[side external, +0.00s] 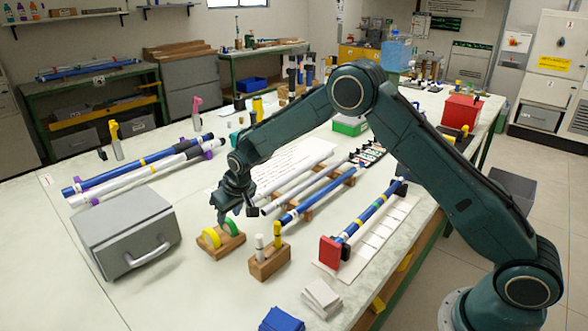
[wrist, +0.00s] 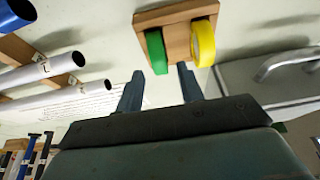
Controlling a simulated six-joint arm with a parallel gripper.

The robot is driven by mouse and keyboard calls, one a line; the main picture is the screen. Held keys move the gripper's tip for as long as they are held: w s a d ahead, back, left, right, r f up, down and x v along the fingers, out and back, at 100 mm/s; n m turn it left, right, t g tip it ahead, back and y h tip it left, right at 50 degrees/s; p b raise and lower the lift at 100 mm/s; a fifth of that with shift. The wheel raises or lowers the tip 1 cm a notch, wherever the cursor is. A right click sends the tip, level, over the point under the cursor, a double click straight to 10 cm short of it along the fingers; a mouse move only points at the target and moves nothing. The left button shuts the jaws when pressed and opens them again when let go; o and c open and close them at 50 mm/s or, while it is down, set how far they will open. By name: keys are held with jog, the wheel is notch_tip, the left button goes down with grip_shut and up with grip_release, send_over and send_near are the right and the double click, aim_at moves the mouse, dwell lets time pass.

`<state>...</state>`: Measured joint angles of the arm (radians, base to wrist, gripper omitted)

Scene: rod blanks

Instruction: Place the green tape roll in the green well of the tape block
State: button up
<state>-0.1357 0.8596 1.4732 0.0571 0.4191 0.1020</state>
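The wooden tape block (side external: 222,249) sits on the bench below my gripper (side external: 235,210) in the side view. It also shows at the top of the wrist view (wrist: 176,17). The green tape roll (wrist: 156,52) stands on edge at the block, and only a sliver of it shows in the side view (side external: 231,228). The yellow tape roll (wrist: 203,43) stands beside it. I see no contact. The well under the green roll is hidden.
A grey metal box (side external: 127,240) stands left of the block. A small wooden holder (side external: 269,262) with a white and a yellow peg stands close in front. Long blue and white rods (side external: 318,192) lie on supports to the right. Some bare bench shows in front of the block.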

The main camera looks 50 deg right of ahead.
jog(key=v, duration=0.8)
jog(key=shift+s+r, duration=0.15)
jog(key=shift+r, duration=0.1)
jog(key=s+d+r, duration=0.2)
jog(key=s+r, duration=0.6)
jog(key=s, duration=0.1)
jog(key=s+d+r, duration=0.3)
jog(key=s+r, duration=0.5)
jog(key=s+d+t, duration=0.1)
jog(key=s+d, duration=0.1)
jog(key=s, duration=2.1)
jog(key=shift+s+r, duration=0.25)
jog(key=shift+r, duration=0.15)
